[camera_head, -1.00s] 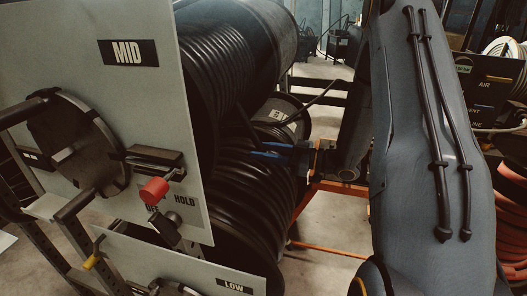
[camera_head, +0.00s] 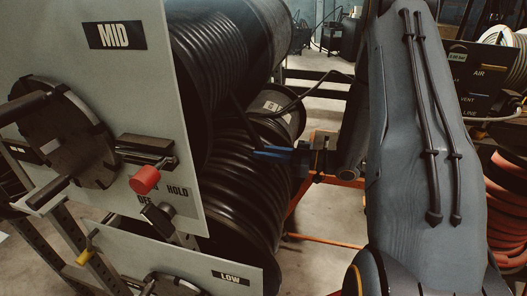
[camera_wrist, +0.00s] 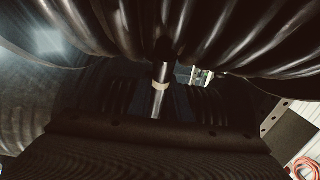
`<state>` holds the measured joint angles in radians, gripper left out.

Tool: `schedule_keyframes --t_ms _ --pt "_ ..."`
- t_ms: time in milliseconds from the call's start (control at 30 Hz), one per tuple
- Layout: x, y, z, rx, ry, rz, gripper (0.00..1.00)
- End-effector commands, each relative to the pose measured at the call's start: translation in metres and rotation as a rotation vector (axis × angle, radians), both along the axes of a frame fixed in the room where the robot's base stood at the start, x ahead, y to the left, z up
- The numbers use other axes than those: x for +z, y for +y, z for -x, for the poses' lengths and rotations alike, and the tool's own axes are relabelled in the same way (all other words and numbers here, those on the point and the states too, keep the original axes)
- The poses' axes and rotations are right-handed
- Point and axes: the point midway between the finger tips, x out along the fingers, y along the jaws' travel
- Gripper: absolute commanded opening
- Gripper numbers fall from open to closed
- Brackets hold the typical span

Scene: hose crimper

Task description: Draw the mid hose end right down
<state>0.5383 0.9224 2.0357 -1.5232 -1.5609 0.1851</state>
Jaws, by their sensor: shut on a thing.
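The mid reel (camera_head: 205,75) stands behind the panel marked MID (camera_head: 85,60), wound with black hose. The mid hose end (camera_head: 240,118) hangs off it as a short dark length, down to my gripper (camera_head: 268,152). My gripper, with blue fingers, is shut on it in front of the low reel's hose coils. In the wrist view the hose end (camera_wrist: 161,82) points down from the dark coils, with a pale band around it. Its upper part is in shadow, and the fingertips are hard to make out there.
The low reel (camera_head: 235,200) lies close behind and below my gripper. A red knob (camera_head: 144,180) sits by the HOLD and OFF labels. An orange frame (camera_head: 318,165) stands to the right of the reels. Red hose coils (camera_head: 507,210) lie at the far right.

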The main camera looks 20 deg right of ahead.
Motion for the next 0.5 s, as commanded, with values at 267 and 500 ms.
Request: schedule_keyframes --t_ms 267,500 --pt "0.0023 -0.0022 -0.0002 -0.002 -0.004 -0.001 0.37" --pt "0.0014 -0.0068 0.0025 -0.003 -0.003 -0.001 0.37"
